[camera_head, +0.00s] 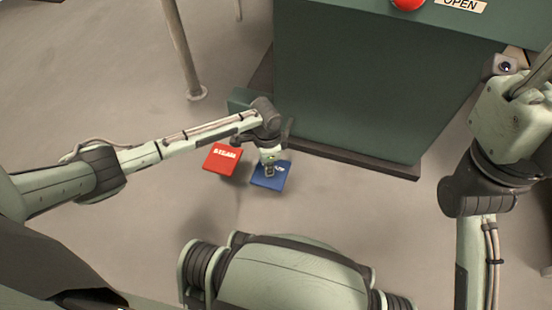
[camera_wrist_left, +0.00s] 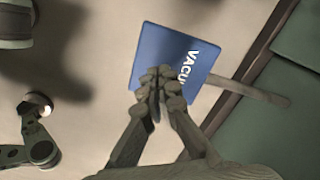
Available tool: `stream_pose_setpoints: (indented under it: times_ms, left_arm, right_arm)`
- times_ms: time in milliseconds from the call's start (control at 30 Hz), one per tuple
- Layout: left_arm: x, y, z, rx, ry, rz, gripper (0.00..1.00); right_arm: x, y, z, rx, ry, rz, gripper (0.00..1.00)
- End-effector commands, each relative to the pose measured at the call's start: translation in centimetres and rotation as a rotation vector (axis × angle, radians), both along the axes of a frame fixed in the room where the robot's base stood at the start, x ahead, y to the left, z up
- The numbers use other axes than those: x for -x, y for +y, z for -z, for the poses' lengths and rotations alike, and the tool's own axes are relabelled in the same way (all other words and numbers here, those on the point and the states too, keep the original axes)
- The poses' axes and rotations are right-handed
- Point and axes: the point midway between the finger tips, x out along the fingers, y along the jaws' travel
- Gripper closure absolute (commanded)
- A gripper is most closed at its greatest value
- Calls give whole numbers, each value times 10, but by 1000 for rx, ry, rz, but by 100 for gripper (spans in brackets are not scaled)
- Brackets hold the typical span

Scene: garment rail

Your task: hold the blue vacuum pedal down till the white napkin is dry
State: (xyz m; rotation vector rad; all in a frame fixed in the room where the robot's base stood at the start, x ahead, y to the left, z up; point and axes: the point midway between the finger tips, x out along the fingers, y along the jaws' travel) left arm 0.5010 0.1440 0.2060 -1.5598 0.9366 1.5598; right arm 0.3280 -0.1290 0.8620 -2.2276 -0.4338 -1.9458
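The blue vacuum pedal (camera_head: 267,181) lies on the floor in front of the green machine, with part of its lettering covered. My left gripper (camera_head: 269,172) points down over it. In the left wrist view the blue pedal (camera_wrist_left: 180,45) reads "VACU", and the left gripper's fingertips (camera_wrist_left: 160,82) are together over its near edge with nothing seen between them. I cannot tell whether the fingertips press on the pedal or hover just above it. My right arm is at the right of the head view; its gripper's fingers are not clearly seen. The white napkin is not in view.
A red steam pedal (camera_head: 222,158) lies just left of the blue one. The green machine (camera_head: 350,80) stands behind, with a red button (camera_head: 408,3) and an "OPEN" label (camera_head: 460,5) on top. A metal post (camera_head: 183,50) stands at the left. Floor in front is clear.

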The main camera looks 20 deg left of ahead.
Motion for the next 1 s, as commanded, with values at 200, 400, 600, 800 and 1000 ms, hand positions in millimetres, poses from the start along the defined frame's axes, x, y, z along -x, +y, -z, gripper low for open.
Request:
stream_pose_setpoints:
  times_ms: [200, 400, 600, 800, 1000]
  left_arm:
    - [0, 0, 11, 0, 1, 0, 100]
    - [0, 0, 24, 0, 0, -1, 100]
    - [0, 0, 36, 0, 1, 1, 100]
    - [0, -1, 49, 1, 0, 1, 100]
    - [1, 0, 61, 0, 2, -1, 100]
  right_arm:
    - [0, 0, 7, 0, 1, 0, 100]
    - [0, 0, 12, 0, 0, 1, 100]
    - [0, 0, 18, -1, -1, 1, 100]
    - [0, -1, 24, -4, -1, 1, 100]
    - [0, 0, 29, -6, -1, 1, 100]
